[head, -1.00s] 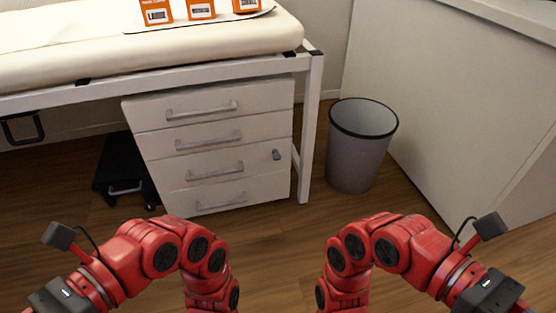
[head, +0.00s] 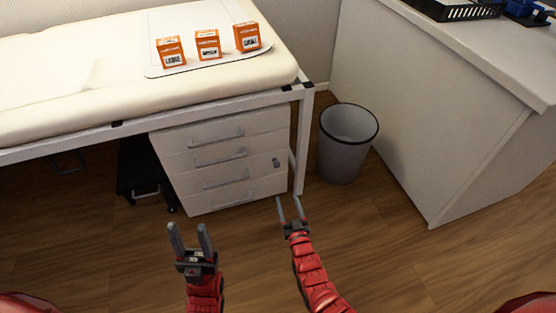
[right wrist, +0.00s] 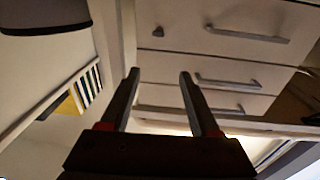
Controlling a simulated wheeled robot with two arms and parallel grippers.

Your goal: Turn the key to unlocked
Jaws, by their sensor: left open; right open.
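The key (head: 276,162) is a small dark piece at the right side of the white drawer unit's (head: 180,170) front, level with the upper drawers. In the right wrist view the key (right wrist: 157,32) shows as a small dark lump beside a drawer handle. Its exact turn is too small to tell. My right gripper (head: 289,203) is open and empty, in front of and below the key and apart from it; its fingers also show in the right wrist view (right wrist: 158,80). My left gripper (head: 188,230) is open and empty, in front of the unit's lower left.
A padded bed (head: 60,80) on a white frame stands over the drawer unit, its leg (head: 304,140) just right of the key. Three orange boxes (head: 208,44) lie on top. A grey bin (head: 345,150) stands right, near a white counter (head: 440,110). The floor in front is clear.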

